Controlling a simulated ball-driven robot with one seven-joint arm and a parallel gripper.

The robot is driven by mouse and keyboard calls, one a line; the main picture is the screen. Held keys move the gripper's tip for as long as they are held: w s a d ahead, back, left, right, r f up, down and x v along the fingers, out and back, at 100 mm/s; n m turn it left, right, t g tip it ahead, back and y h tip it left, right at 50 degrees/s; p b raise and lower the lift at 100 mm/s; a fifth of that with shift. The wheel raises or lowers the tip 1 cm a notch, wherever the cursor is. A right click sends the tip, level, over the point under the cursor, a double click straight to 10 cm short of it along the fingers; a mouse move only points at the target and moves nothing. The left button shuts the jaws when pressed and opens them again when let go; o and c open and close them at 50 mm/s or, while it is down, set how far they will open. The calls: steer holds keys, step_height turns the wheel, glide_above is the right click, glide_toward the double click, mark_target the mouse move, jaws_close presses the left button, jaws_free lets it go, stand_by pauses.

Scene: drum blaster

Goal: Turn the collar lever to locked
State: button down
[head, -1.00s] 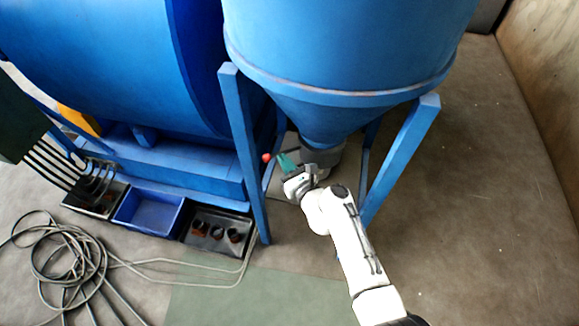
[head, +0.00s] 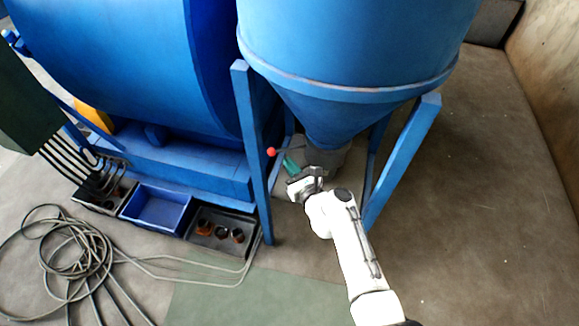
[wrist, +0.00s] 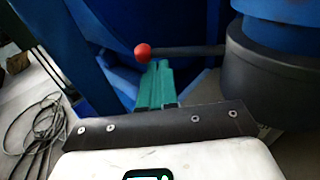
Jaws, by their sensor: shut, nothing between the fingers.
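The collar lever is a thin dark rod with a red ball knob (wrist: 142,53). In the wrist view the rod (wrist: 190,50) runs right from the knob to the dark grey collar (wrist: 270,60) under the hopper. In the head view the red knob (head: 271,152) shows left of the collar (head: 328,158), near the blue leg. My gripper (wrist: 157,66) has teal fingers that are closed together and empty. The fingertips are just below and right of the knob in the wrist view, close to the rod; I cannot tell if they touch. My gripper also shows in the head view (head: 289,162).
Blue frame legs (head: 252,150) and (head: 403,160) stand on both sides of my arm. The blue hopper (head: 345,50) is above. A blue bin (head: 157,208) and dark trays (head: 222,232) sit at left. A coiled hose (head: 65,250) lies on the floor.

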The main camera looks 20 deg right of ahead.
steer(key=s+a+p, duration=0.1)
steer(key=s, duration=0.9)
steer(key=shift+s+r, duration=0.3)
steer(key=shift+s, duration=0.1)
